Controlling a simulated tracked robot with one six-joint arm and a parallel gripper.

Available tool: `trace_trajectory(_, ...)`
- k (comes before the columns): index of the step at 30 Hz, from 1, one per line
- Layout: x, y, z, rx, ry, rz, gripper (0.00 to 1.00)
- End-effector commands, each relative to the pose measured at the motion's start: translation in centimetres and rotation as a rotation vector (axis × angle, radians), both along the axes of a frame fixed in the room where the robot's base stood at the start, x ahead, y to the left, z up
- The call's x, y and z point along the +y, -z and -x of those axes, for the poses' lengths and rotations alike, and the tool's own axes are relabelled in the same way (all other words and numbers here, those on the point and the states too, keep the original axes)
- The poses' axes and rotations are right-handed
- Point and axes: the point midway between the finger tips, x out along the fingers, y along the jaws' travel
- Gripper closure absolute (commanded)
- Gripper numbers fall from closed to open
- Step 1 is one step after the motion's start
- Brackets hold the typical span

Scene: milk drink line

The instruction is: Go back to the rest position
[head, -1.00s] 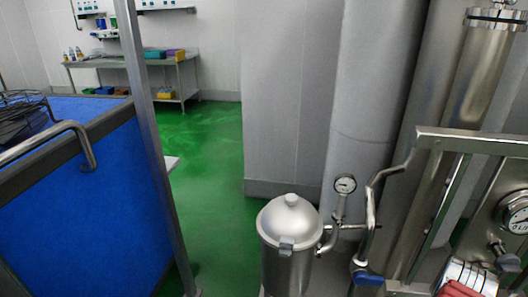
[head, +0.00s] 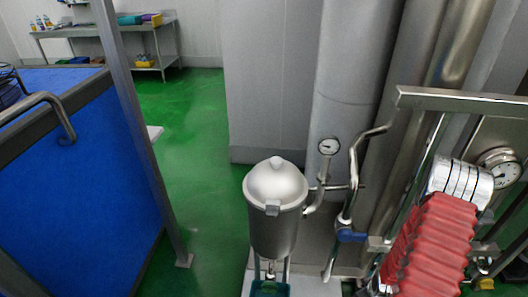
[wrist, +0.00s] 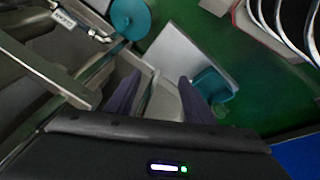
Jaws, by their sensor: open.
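My gripper (wrist: 157,92) shows in the wrist view as two dark fingers spread apart, with nothing between them. It is open and empty. Behind the fingers are a pale grey base plate and a metal pipe. A teal container (wrist: 213,90) is beyond the right finger and looks apart from it. In the head view the gripper itself does not show.
A steel lidded vessel (head: 275,205) stands in the head view, with a teal container (head: 270,289) beneath it. Green floor (head: 190,125) lies open beyond the blue panel (head: 75,190).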

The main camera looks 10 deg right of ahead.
Motion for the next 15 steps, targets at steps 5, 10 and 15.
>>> trace_trajectory(5, 0.5, -4.0, 0.1, 0.074, 0.095, -0.029, 0.52)
trace_trajectory(10, 1.4, -7.8, 0.3, 0.136, 0.181, -0.051, 0.52)
trace_trajectory(15, 2.6, -11.8, 0.6, 0.182, 0.258, -0.066, 0.52)
